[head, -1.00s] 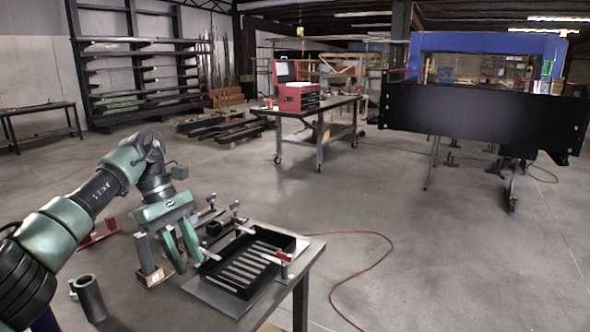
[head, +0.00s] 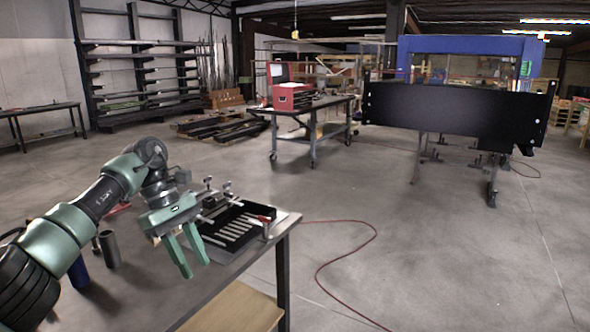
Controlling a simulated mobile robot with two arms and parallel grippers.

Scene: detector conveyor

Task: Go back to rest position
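My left gripper (head: 191,262) hangs over the near part of the metal workbench, in front of the black tray. Its two green fingers point down with a gap between them, and I see nothing held there. The arm comes in from the left edge, bent at the elbow. My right gripper is not in view.
A grey metal tube (head: 109,249) stands at the left. A red toolbox (head: 293,97) is on a wheeled table behind. A red hose crosses otherwise open floor at the right.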

